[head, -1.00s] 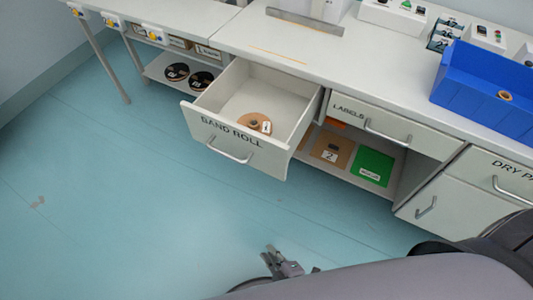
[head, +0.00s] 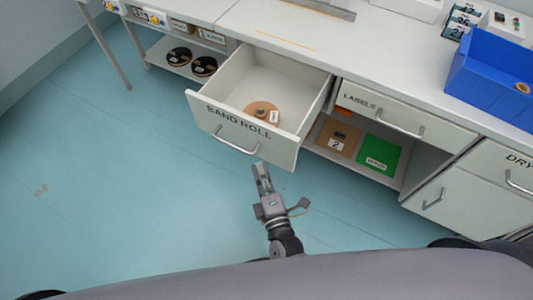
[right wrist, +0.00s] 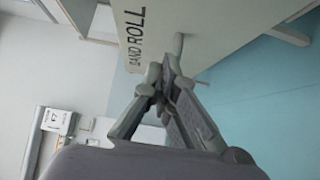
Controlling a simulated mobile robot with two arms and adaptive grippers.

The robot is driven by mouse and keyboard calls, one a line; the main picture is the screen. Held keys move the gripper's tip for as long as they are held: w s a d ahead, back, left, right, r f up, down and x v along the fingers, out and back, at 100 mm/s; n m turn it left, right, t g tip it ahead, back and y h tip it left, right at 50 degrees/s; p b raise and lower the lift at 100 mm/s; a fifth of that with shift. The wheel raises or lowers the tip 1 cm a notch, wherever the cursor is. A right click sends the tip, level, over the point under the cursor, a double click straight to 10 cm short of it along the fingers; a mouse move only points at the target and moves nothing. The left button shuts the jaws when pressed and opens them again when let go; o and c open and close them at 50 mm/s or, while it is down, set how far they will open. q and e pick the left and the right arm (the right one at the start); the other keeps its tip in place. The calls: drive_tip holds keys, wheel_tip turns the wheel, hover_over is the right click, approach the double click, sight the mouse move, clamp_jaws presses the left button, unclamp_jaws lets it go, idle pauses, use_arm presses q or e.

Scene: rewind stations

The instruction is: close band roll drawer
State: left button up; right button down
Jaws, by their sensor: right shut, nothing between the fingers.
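The band roll drawer (head: 283,149) stands pulled out of the bench, with a brown roll (head: 262,111) lying inside. Its front has a bar handle (head: 237,140) below the lettering. In the right wrist view the drawer front (right wrist: 185,22) fills the top, and its handle (right wrist: 180,45) shows just beyond the fingers. My right gripper (head: 261,168) is shut and empty, just below the right end of the drawer front in the head view. It also shows in the right wrist view (right wrist: 163,70). I cannot tell whether it touches the front. My left gripper is not in view.
The labels drawer (head: 405,124) to the right is closed, above an open shelf with a green sheet (head: 378,155). A blue bin (head: 490,80) stands on the bench top. Black reels (head: 204,66) sit on a low shelf at left. The floor before the drawer is clear.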

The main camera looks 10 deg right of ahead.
sight(261, 140)
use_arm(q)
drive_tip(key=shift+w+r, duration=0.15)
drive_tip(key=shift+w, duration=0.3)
use_arm(e)
drive_tip(key=shift+w+d, duration=0.35)
drive_tip(key=shift+w, duration=0.4)
drive_tip(key=shift+w+d, duration=0.35)
drive_tip(key=shift+w, duration=0.45)
drive_tip(key=shift+w+d, duration=0.35)
drive_tip(key=shift+w, duration=0.4)
